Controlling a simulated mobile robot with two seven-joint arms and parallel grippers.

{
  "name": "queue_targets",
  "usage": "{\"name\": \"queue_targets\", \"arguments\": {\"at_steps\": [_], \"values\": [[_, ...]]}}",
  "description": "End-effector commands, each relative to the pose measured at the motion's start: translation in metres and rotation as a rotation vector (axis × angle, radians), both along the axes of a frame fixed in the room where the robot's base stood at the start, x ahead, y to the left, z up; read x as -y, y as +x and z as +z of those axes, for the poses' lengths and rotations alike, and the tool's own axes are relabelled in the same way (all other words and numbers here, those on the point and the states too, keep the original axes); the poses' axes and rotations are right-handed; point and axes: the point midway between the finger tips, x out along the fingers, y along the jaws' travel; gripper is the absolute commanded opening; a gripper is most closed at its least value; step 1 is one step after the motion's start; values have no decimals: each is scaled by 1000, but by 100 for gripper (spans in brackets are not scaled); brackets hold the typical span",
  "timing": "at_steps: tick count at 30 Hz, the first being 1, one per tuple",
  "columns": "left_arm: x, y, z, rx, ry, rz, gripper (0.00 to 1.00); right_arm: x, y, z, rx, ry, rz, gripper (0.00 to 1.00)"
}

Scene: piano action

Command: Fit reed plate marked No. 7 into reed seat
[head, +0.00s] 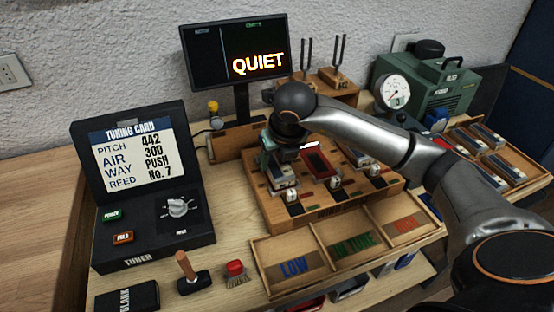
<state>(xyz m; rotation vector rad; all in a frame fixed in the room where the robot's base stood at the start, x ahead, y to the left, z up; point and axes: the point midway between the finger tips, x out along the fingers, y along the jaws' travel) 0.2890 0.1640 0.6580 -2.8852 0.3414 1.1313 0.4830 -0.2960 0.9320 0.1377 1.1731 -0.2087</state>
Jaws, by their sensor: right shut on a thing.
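My right gripper (281,160) points down over the left part of the wooden reed bench (290,215). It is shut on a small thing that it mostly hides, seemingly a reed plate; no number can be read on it. I cannot tell whether this thing touches the bench or is seated in it. A red-framed recess (317,160), perhaps the reed seat, lies just right of the gripper on the bench. The tuning card (132,152) reads 442, 300, PUSH and No. 7. My left gripper is not in view.
A wooden tray (500,157) with several plate-like blocks stands at the right. A sorting tray (345,243) marked LOW and IN TUNE lies in front. A green pump (440,85) with a gauge and tuning forks (340,50) stand behind. The monitor (235,50) reads QUIET.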

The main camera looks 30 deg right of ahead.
Motion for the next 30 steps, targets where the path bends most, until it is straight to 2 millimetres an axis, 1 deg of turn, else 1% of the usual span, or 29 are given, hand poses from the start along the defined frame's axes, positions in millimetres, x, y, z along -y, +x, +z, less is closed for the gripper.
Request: {"name": "queue_targets", "arguments": {"at_steps": [8, 18, 28, 29, 30], "values": [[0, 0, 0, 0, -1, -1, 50, 0, 0, 1, 2, 0, 0, 0], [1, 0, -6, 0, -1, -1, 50, 0, 0, -4, 2, 0, 0, 0], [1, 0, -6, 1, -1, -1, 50, 0, 0, -3, 2, 0, 0, 0], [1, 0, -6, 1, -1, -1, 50, 0, 0, -3, 2, 0, 0, 64], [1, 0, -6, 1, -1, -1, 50, 0, 0, -3, 2, 0, 0, 68]]}}
